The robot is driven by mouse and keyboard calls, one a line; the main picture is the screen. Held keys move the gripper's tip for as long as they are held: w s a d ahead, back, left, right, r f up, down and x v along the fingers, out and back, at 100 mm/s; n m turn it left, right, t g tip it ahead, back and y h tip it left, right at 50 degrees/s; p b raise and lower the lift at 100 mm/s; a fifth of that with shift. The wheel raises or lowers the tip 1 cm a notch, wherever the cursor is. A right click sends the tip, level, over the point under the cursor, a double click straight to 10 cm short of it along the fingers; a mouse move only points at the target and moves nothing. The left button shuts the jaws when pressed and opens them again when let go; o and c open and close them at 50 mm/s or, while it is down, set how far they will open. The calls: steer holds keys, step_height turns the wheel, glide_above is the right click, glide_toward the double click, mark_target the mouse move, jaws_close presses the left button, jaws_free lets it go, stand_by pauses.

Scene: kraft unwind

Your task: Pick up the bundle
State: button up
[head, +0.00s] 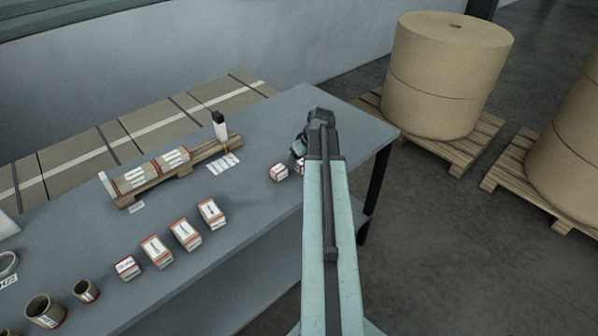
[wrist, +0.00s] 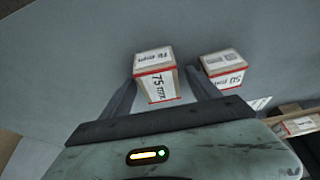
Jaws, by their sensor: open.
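The bundle looks like a small tan block with red edges and white labels, marked 75 mm (wrist: 156,82). In the wrist view it stands between the two fingers of my gripper (wrist: 161,76), with a small gap visible at the right finger; contact at the left cannot be told. My gripper is open. A similar block marked 50 (wrist: 224,70) stands just outside the right finger. In the head view my gripper (head: 299,148) is low over the table's far right part. The 75 block (head: 299,167) is partly hidden by my arm, and the 50 block (head: 279,172) is beside it.
The grey table (head: 250,240) carries a row of several larger red-edged boxes (head: 186,234), two brown cores (head: 86,291) and a wooden cradle (head: 168,184) with wrapped packs. A black-capped white bottle (head: 220,126) stands by the cradle. Big paper rolls (head: 445,70) sit on pallets beyond.

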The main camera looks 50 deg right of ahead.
steer(key=shift+f, duration=0.1)
jaws_close()
steer(key=shift+r+p, duration=0.2)
steer(key=shift+p, duration=0.2)
